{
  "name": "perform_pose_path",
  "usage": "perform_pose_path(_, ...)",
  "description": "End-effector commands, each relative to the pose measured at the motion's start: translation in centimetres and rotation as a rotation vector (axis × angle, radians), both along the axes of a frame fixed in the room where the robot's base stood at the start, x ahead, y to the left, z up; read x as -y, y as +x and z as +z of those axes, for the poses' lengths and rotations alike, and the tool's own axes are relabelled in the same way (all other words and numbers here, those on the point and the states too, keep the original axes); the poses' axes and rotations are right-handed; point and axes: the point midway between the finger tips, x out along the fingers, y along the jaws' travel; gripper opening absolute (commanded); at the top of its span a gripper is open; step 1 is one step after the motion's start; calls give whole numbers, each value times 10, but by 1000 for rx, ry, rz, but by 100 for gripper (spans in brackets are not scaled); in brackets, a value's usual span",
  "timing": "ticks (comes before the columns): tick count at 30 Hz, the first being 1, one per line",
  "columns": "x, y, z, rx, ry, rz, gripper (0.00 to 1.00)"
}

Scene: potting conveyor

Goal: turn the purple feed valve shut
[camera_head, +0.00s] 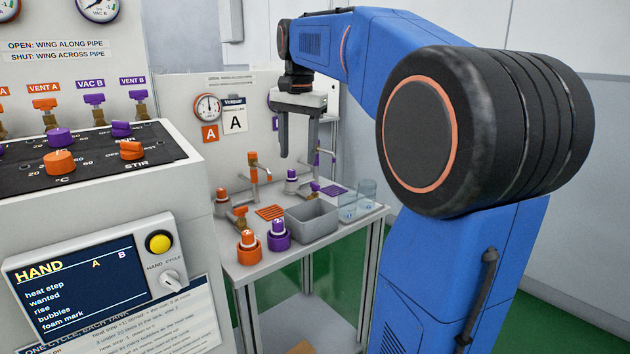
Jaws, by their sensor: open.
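My gripper (299,150) points down over the back of the side bench, its two fingers apart with nothing visible between them. Purple-handled valves labelled VAC B (94,100) and VENT B (133,96) sit on the left panel. On the bench, a purple-topped fitting (291,176) stands below the gripper, and a purple tap part (317,158) shows just behind the right finger. No label marks any purple part as the feed valve, so I cannot tell which it is or how its wing is turned. Purple also shows on the wall, partly hidden by the gripper.
The bench (262,262) holds an orange bottle (249,246), a purple bottle (279,235), a grey basin (312,220), clear beakers (367,193) and an orange tap (254,165). The control console (90,280) stands at the left front. Signs say wing along pipe is open, across is shut.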

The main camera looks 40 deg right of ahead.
Motion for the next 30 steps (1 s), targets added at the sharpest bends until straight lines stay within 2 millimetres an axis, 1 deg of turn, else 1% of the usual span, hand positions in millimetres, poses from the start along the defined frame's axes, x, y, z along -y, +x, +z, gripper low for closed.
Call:
perform_pose_path(1, 13, 12, 6, -12, 8, -49, 51)
perform_pose_path(6, 55, 42, 25, -51, 35, -223, 51)
perform_pose_path(9, 77, 55, 32, -72, 47, -313, 51)
perform_pose_path(13, 98, 66, 38, -91, 58, -397, 51)
perform_pose_path(15, 104, 69, 40, -97, 61, -425, 51)
perform_pose_path(18, 109, 71, 41, -102, 64, -446, 51)
perform_pose_path(22, 110, 71, 34, -104, 64, -451, 51)
perform_pose_path(26, 109, 71, 18, -106, 65, -450, 51)
perform_pose_path(30, 109, 71, -7, -107, 65, -449, 51)
